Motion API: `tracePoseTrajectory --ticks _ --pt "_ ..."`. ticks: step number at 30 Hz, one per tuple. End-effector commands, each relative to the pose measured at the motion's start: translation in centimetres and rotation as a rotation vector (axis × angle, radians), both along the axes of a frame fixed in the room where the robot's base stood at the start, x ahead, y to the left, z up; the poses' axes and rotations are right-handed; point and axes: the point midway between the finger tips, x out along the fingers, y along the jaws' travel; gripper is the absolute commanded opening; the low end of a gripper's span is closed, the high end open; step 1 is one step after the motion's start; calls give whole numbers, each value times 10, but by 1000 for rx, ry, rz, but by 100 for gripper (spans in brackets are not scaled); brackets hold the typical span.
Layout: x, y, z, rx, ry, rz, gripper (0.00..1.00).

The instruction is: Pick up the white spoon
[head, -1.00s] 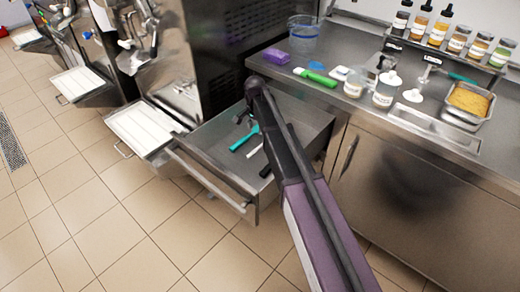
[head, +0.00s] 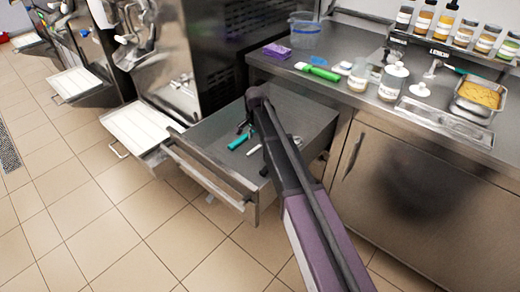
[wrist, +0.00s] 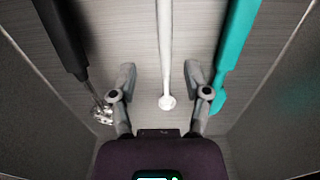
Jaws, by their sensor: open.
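The white spoon (wrist: 165,50) shows in the wrist view as a thin white handle with a rounded end, lying on the grey drawer floor. It runs up out of the picture, so its far end is hidden. My gripper (wrist: 158,75) is open, with one finger on each side of the spoon's line and nothing between them gripped. In the head view a small pale piece of the spoon (head: 254,150) shows in the open drawer (head: 208,180), beside my arm, which hides much of the drawer.
A teal-handled tool (wrist: 235,45) lies right of the spoon and a black-handled tool (wrist: 62,40) lies left, both close to my fingers. Drawer walls rise on both sides. The counter (head: 400,125) holds jars, a purple sponge (head: 277,51) and a green-handled tool (head: 318,71).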

Motion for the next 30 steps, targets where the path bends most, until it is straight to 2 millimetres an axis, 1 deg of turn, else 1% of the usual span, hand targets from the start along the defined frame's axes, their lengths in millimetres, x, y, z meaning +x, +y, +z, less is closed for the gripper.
tracePoseTrajectory --ticks 1,12,17,23,30 --pt "0 0 -2 0 0 0 62" --pt "0 0 -2 0 0 -1 62" --pt "1 0 -5 0 0 -1 62" --pt "3 0 -16 0 0 -1 62" --pt "8 2 -35 0 0 -1 62"
